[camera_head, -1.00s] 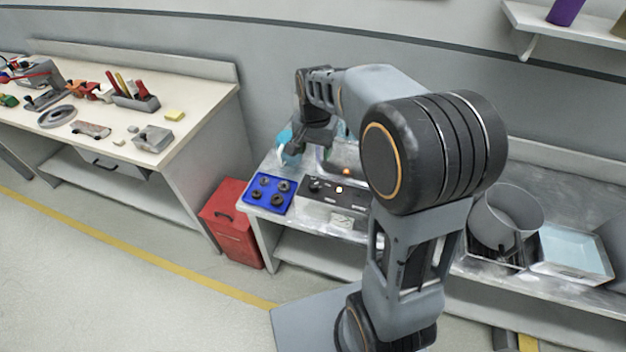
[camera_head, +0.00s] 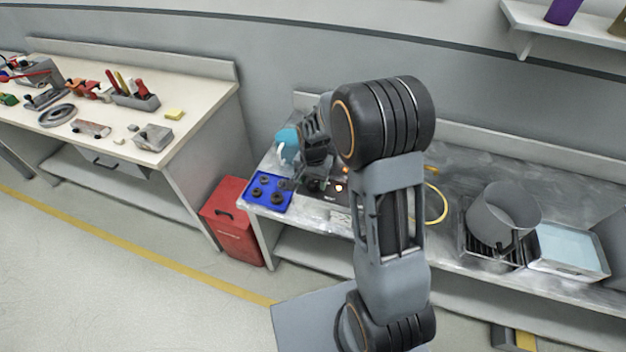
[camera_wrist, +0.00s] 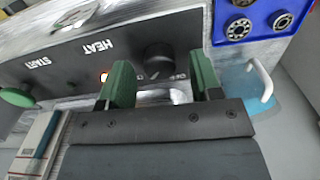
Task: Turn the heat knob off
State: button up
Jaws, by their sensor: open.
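A blue tray (camera_head: 252,200) with several dark rings lies left of the panel. A light blue mug (camera_head: 285,146) stands behind it. A pot (camera_head: 503,222) and a pale blue tray (camera_head: 572,250) stand further right.

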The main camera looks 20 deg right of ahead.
jog(key=shift+f, duration=0.25)
jog(key=shift+c, duration=0.2)
jog(key=c, duration=0.9)
jog(key=n+b, duration=0.1)
jog(key=n, duration=0.5)
jog(key=shift+n+b, duration=0.3)
jog(key=shift+b, duration=0.05)
jog(key=n, duration=0.3)
jog(key=shift+n, duration=0.3)
jog(key=shift+n+b, duration=0.5)
jog(key=shift+n, duration=1.3)
